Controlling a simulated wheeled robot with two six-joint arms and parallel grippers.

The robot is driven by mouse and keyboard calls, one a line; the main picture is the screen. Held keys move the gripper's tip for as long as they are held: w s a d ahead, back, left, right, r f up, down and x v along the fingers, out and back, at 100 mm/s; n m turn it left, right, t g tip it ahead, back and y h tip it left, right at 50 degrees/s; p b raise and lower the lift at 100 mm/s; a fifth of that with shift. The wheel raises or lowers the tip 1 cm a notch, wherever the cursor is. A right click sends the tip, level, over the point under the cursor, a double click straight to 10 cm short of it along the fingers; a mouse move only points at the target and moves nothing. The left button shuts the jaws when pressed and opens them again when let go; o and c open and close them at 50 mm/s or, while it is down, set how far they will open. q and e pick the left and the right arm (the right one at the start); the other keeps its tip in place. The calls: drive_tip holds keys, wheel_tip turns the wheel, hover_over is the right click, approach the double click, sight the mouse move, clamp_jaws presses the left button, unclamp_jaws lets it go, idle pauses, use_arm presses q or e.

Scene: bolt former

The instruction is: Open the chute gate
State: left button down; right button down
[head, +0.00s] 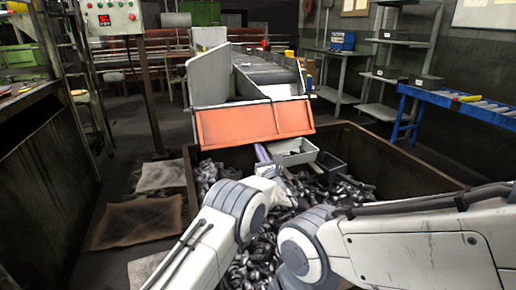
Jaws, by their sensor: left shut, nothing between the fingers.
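The orange chute gate (255,124) hangs across the lower mouth of the grey chute (268,78) in the head view. Its broad face is toward me. My left gripper (263,153) is small in the picture, just below the gate's lower edge. It is shut with nothing held. I cannot tell whether it touches the gate. My left forearm covers part of the view below it. My right arm comes in from the right, and its gripper is out of sight.
A large brown bin (405,160) of dark metal parts lies under the gate. A light grey tray (292,152) and a dark tray (329,166) sit in it. A control box (112,17) stands on a post at left. A blue roller conveyor (455,98) is at right.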

use_arm(q)
drive_tip(key=s+d+r+g+h+p, duration=0.2)
drive_tip(key=s+r+g+p, duration=0.4)
drive_tip(key=r+p, duration=0.3)
drive_tip(key=p, duration=0.4)
drive_tip(key=shift+r, duration=0.2)
idle(0.3)
wheel_tip(320, 180, down, 5)
drive_tip(key=w+b, duration=0.1)
drive_tip(key=b, duration=0.3)
drive_tip(key=r+v, duration=0.1)
drive_tip(key=v, duration=0.8)
drive_tip(key=shift+s+r, duration=0.25)
drive_tip(key=shift+r, duration=0.1)
drive_tip(key=shift+a, duration=0.1)
